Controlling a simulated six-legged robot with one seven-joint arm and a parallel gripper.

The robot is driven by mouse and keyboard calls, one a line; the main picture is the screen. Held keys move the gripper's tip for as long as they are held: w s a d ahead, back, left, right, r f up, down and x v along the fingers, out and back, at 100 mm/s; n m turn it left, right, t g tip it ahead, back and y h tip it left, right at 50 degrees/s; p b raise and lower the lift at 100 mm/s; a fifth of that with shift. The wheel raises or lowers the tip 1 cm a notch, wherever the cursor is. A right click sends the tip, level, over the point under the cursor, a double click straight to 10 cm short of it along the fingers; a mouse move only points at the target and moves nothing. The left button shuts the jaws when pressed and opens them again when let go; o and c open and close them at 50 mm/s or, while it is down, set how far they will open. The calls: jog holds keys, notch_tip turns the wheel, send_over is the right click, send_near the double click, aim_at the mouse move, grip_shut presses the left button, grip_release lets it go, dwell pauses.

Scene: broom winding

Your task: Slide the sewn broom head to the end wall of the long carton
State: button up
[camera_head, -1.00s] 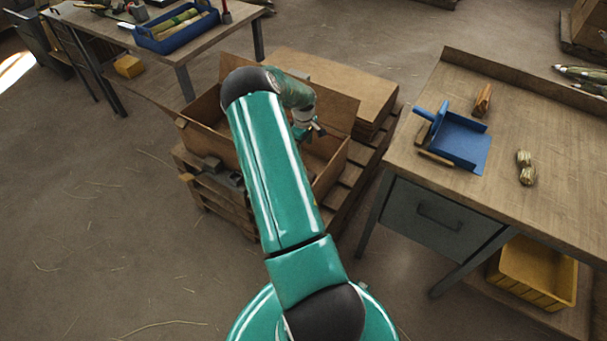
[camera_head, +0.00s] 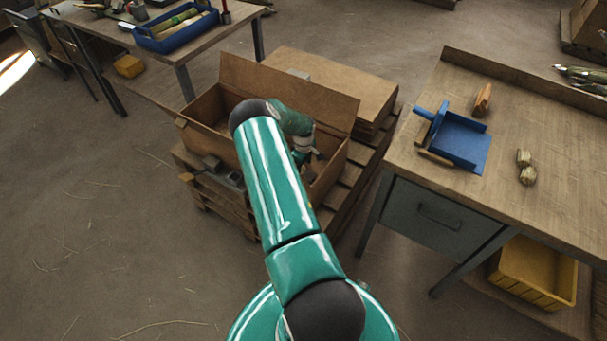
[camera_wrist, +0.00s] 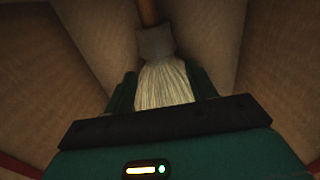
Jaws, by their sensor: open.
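The long carton (camera_head: 210,107) stands open on a wooden pallet, its far flap raised. My gripper (camera_head: 308,162) is lowered into the right part of the carton, in the head view partly hidden by the carton wall and my arm. In the wrist view the broom head (camera_wrist: 164,86) shows as pale straw bristles with a grey band and a brown handle stub beyond. The open fingers of my gripper (camera_wrist: 163,92) stand on the left and right of the bristles. Whether they touch the bristles I cannot tell. In the head view the broom head cannot be made out.
Flat cardboard (camera_head: 330,80) is stacked behind the carton. A workbench (camera_head: 540,150) on the right carries a blue dustpan (camera_head: 462,143), with a yellow bin (camera_head: 535,272) below. A table (camera_head: 190,45) at the back left holds a blue tray (camera_head: 178,38). Floor at the left is clear.

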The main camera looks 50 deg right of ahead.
aim_at(303, 171)
jog(key=shift+f, duration=2.85)
